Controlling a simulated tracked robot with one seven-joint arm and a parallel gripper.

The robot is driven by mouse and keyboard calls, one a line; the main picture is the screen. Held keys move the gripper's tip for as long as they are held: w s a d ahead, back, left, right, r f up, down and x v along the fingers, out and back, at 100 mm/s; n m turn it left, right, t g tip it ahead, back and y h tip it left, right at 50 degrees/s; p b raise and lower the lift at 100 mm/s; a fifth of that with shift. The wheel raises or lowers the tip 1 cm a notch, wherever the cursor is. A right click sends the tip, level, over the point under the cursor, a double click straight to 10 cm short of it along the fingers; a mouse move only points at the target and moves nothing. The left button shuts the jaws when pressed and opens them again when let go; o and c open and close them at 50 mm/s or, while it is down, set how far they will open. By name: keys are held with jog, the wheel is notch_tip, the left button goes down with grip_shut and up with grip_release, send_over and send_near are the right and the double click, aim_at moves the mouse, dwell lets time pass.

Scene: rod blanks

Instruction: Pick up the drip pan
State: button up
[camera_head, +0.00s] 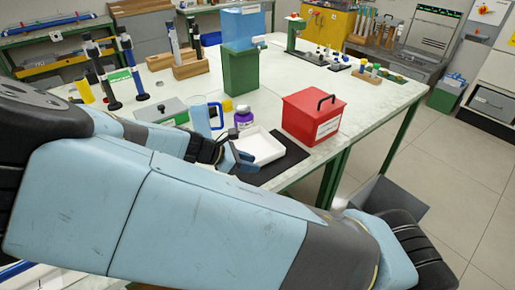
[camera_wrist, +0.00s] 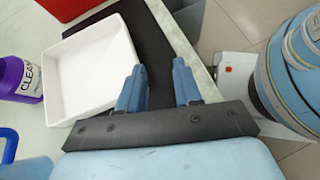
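The drip pan appears to be the shallow white rectangular tray (camera_head: 263,147), lying flat on a black mat (camera_head: 284,165) near the table's front edge. In the wrist view the white pan (camera_wrist: 98,65) fills the left side, with its inside empty. My gripper (camera_wrist: 160,72) is open, with nothing between its fingers. Its left finger overlaps the pan's right rim in the picture, and its right finger is past the mat's edge; I cannot tell whether it touches. In the head view my gripper (camera_head: 243,160) is at the pan's near left side, partly hidden by my arm.
A red box (camera_head: 313,117) stands close right of the pan. A purple-capped bottle (camera_head: 243,118) and a blue-handled jug (camera_head: 207,117) stand close behind and left. A green block (camera_head: 240,71) is farther back. The table's front edge is near the mat.

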aim_at(265, 156)
jog(key=a+n+t, duration=0.1)
jog(key=a+r+n+t, duration=0.1)
jog(key=a, duration=0.1)
jog(key=a+r+n+t+h, duration=0.1)
jog(key=a, duration=0.1)
jog(key=shift+s+t, duration=0.2)
jog(key=shift+t, duration=0.2)
jog(key=x, duration=1.3)
jog(key=shift+w+d+f, duration=0.1)
jog(key=shift+w+f, duration=0.1)
jog(key=shift+f, duration=0.1)
jog(key=shift+c, duration=0.5)
grip_shut()
